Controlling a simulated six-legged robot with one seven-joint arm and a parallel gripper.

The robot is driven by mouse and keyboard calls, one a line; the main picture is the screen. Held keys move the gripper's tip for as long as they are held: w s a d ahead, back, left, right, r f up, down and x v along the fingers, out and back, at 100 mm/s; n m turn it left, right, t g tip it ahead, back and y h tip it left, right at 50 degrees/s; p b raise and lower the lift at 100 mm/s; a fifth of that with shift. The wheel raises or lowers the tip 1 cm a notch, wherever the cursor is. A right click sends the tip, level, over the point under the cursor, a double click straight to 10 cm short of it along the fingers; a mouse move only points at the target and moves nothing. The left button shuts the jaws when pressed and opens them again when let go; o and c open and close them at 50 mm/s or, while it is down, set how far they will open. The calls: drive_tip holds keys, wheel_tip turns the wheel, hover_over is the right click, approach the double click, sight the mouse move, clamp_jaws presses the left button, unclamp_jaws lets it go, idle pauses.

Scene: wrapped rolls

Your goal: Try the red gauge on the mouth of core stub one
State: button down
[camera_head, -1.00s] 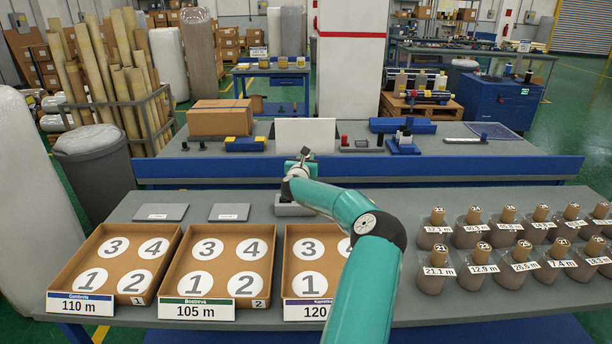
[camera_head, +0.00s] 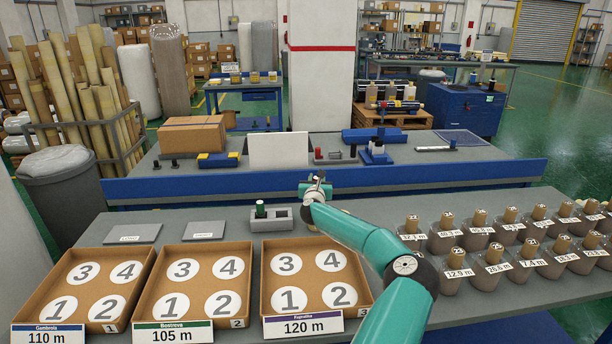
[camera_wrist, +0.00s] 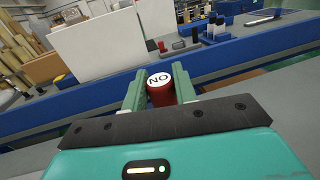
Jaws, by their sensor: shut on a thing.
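The red gauge (camera_wrist: 161,97), a red cylinder with a white top marked "NO", stands between the fingers of my gripper (camera_wrist: 160,92) in the wrist view. The fingers are shut on it. In the head view my gripper (camera_head: 318,179) is above the far part of the near table, in front of the blue bench edge; the gauge is too small to make out there. A green gauge (camera_head: 260,208) stands in a grey two-place holder (camera_head: 283,220) left of my gripper. I cannot tell which thing is core stub one.
Three card trays (camera_head: 318,248) with numbered circles line the near table's front. Several wrapped rolls in cups (camera_head: 455,270) fill its right side. The back bench (camera_head: 225,176) carries a white board (camera_head: 279,149), a carton (camera_head: 192,134) and small dark and red cylinders (camera_head: 318,153).

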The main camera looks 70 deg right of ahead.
drive_tip(key=shift+f, duration=2.75)
drive_tip(key=shift+f, duration=0.7)
drive_tip(key=shift+r, duration=3.55)
drive_tip(key=shift+d, duration=0.1)
